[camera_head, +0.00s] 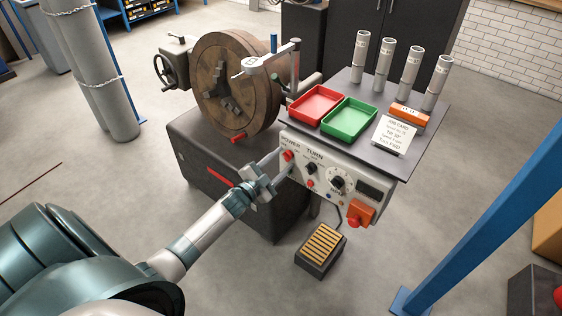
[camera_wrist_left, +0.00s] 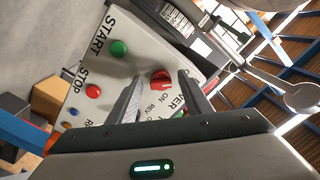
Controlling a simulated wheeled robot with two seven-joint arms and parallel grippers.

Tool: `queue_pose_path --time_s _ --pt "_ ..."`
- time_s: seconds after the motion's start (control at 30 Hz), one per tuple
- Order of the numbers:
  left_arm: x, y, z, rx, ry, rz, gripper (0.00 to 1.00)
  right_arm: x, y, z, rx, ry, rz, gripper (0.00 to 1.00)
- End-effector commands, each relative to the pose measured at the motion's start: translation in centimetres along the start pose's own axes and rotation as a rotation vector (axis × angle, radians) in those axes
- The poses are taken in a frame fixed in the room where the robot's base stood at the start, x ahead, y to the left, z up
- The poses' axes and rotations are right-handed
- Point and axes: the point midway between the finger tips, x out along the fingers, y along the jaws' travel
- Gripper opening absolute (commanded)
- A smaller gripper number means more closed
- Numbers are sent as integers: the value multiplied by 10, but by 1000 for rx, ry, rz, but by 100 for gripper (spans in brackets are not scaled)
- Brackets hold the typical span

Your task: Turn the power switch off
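The power switch is a red knob (camera_head: 288,155) under the word POWER at the left end of the grey control panel (camera_head: 322,178). In the left wrist view the red power knob (camera_wrist_left: 161,79) shows just beyond and between my fingertips, with ON lettered beside it. My left gripper (camera_head: 281,165) is at the panel's left end, close to the knob. Its two fingers (camera_wrist_left: 160,92) are apart, one on each side of the knob in the picture. I cannot tell whether they touch it. My right gripper is in neither view.
A green START button (camera_wrist_left: 119,47) and a red STOP button (camera_wrist_left: 93,91) are near the knob. Red (camera_head: 316,121) and green (camera_head: 370,136) trays rest on the table above the panel. A lathe chuck (camera_head: 215,100) stands left. A pedal (camera_head: 321,250) lies below.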

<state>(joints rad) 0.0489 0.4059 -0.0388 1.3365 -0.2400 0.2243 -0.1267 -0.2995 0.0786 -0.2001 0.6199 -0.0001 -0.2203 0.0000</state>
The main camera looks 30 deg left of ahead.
Motion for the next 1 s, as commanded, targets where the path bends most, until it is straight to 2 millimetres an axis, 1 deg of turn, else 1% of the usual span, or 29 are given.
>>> queue_pose_path --time_s 0.27,0.47,0.67,1.0 --pt "-1 -1 -1 2 2 -1 45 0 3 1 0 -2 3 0" --pt "-11 0 1 2 1 0 45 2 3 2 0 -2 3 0" --pt "-35 1 1 1 2 0 45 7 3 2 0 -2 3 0" --pt "-92 2 1 2 1 1 45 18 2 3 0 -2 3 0"
